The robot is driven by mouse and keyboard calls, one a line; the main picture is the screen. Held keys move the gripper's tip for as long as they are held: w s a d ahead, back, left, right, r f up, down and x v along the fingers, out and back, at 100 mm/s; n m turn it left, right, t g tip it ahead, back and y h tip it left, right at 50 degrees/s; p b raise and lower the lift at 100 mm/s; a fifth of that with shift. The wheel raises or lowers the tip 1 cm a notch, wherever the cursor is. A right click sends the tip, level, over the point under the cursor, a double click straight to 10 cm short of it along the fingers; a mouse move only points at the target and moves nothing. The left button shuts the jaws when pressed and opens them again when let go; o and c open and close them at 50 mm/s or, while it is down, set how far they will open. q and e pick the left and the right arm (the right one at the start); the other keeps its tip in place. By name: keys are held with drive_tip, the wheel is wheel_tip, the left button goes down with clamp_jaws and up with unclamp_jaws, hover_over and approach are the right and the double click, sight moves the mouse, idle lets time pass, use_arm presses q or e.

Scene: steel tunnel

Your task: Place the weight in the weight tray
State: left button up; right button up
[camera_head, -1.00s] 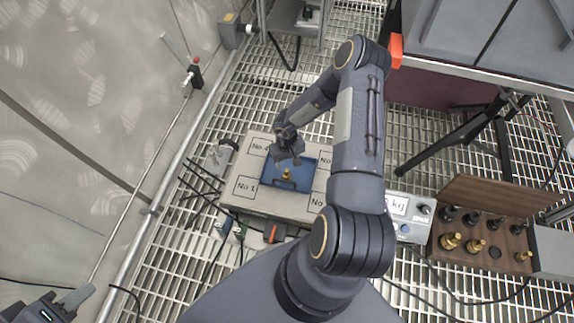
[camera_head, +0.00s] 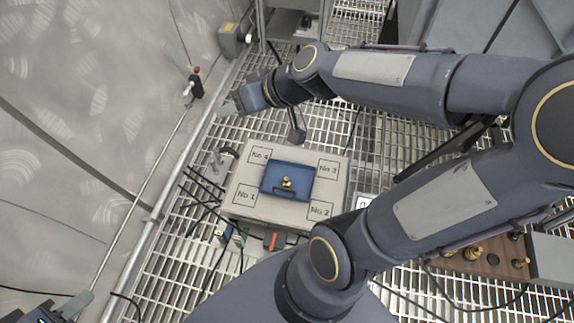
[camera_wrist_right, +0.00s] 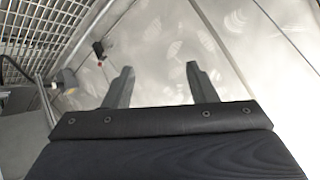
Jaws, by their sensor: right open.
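A small brass weight (camera_head: 287,183) stands upright in the middle of the blue weight tray (camera_head: 302,171). The tray lies on a pale box-like platform (camera_head: 254,216) marked No 1 to No 4. My right gripper (camera_head: 228,107) is up and to the left of the tray, clear of the weight, pointing at the left wall. In the right wrist view my right gripper (camera_wrist_right: 158,82) shows its two fingers apart with nothing between them. My left gripper (camera_head: 65,306) is only partly in view at the bottom left corner, and its jaws are unclear.
A wooden weight rack (camera_head: 470,262) with brass and black weights stands at the right, partly hidden by my right arm. The scale display (camera_head: 364,203) is mostly covered too. A rail and pale wall (camera_head: 60,130) bound the left side. Cables lie around the platform.

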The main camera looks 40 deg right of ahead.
drive_tip(key=s+f+m+g+h, duration=0.1)
drive_tip(key=s+f+g, duration=0.1)
drive_tip(key=s, duration=1.4)
drive_tip(key=shift+a+f+m+g, duration=0.25)
drive_tip(key=shift+f+m+g, duration=0.05)
drive_tip(key=shift+f+g, duration=0.1)
drive_tip(key=shift+r, duration=0.15)
